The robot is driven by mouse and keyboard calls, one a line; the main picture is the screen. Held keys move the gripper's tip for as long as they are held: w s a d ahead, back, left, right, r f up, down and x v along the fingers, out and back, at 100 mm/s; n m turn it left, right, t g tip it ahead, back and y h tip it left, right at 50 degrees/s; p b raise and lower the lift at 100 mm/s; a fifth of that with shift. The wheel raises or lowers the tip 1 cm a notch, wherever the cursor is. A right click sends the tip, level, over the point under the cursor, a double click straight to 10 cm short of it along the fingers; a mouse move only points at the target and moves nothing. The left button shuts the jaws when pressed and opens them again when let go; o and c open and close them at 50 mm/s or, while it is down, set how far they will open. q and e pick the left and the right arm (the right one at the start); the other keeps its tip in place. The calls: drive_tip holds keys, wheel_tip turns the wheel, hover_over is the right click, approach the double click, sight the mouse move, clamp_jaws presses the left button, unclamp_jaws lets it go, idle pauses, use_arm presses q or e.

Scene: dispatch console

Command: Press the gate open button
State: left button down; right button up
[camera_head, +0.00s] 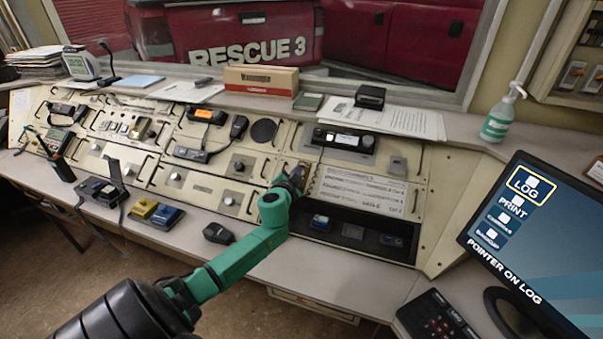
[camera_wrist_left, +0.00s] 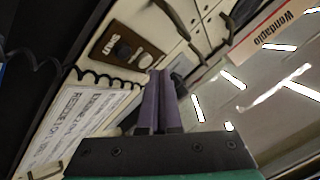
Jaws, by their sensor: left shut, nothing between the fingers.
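My left gripper (camera_head: 297,176) reaches over the middle of the console, and its fingers are shut and empty. In the left wrist view the fingers (camera_wrist_left: 159,80) point toward a small brown panel (camera_wrist_left: 100,56) on the cream console face. The panel has a dark label with pale letters that I cannot read surely, and small pale round parts (camera_wrist_left: 145,60) beside it. The fingertips appear just beside these round parts; I cannot tell whether they touch. No button legible as gate open shows. In the head view my gripper covers most of this spot. My right gripper is not in view.
A printed white strip (camera_head: 360,190) and a coiled cord (camera_wrist_left: 95,77) lie beside the panel. A radio unit (camera_head: 343,139) sits behind, a cardboard box (camera_head: 262,80) on the ledge. A monitor (camera_head: 535,235) stands at the right.

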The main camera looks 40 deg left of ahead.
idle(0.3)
use_arm(q)
drive_tip(key=shift+w+f+b, duration=0.25)
drive_tip(key=shift+f+b, duration=0.1)
drive_tip(key=shift+b, duration=0.1)
drive_tip(key=shift+w+a+f+b, duration=0.15)
drive_tip(key=shift+f+b, duration=0.25)
drive_tip(key=shift+b, duration=0.1)
idle(0.4)
drive_tip(key=shift+s+r+p, duration=0.2)
drive_tip(key=shift+r+p, duration=0.4)
drive_tip(key=shift+p, duration=0.15)
drive_tip(key=shift+s+r, duration=0.1)
drive_tip(key=shift+s, duration=0.1)
drive_tip(key=s+r+p, duration=0.1)
drive_tip(key=r+p, duration=0.1)
drive_tip(key=p, duration=0.1)
drive_tip(key=s+d+r+p, duration=0.1)
drive_tip(key=r, duration=0.1)
drive_tip(key=shift+s+d+r+p, duration=0.1)
drive_tip(key=shift+s+p, duration=0.2)
drive_tip(key=shift+p, duration=0.05)
